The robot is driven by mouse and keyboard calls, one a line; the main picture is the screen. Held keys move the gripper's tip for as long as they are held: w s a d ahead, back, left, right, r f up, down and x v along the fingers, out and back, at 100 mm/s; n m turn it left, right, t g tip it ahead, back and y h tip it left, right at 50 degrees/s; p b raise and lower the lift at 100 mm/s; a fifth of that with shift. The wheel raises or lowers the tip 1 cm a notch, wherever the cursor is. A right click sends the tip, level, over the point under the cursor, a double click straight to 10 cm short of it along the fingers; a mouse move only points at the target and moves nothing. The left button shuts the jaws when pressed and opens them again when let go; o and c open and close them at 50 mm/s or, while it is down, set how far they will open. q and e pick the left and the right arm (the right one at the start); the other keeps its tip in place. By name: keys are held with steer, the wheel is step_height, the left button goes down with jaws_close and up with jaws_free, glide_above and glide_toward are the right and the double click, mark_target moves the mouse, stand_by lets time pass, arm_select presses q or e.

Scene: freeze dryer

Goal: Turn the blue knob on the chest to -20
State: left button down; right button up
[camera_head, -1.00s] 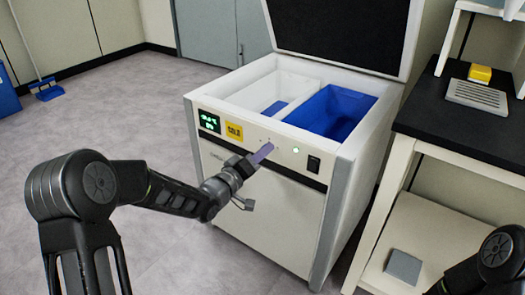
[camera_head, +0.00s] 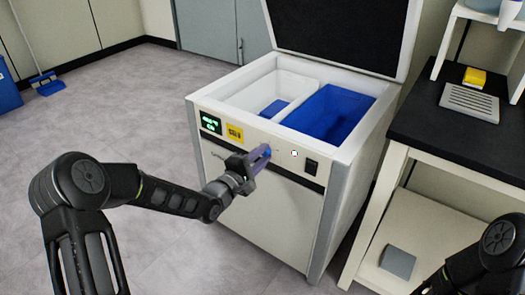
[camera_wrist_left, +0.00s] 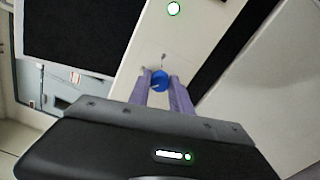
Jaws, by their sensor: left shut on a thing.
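The chest (camera_head: 262,215) is a white, open-lidded freezer box with a front panel that carries a green display (camera_head: 211,123), a yellow label and a black switch. The blue knob (camera_wrist_left: 160,80) sits on this panel and shows between the fingers in the left wrist view. My left gripper (camera_wrist_left: 161,84) is shut on the knob, with one purple-grey finger on each side of it. In the head view my left gripper (camera_head: 262,155) reaches the panel and mostly hides the knob. The display's digits are too blurred to read surely. My right gripper is out of view; only part of that arm shows.
The chest's raised lid (camera_head: 343,32) stands behind it. A blue bin (camera_head: 330,110) and a white one sit inside. A black-topped table (camera_head: 470,130) with a yellow object (camera_head: 475,77) stands close on the right. Open floor lies to the left.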

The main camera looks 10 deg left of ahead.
arm_select(q)
steer(key=n+p, duration=0.1)
steer(key=n, duration=0.3)
steer(key=shift+p, duration=0.4)
steer(key=c, duration=1.2)
jaws_free()
steer(key=shift+o, duration=0.2)
steer(key=p+v, duration=0.1)
steer(key=v, duration=0.7)
steer(key=shift+p, duration=0.35)
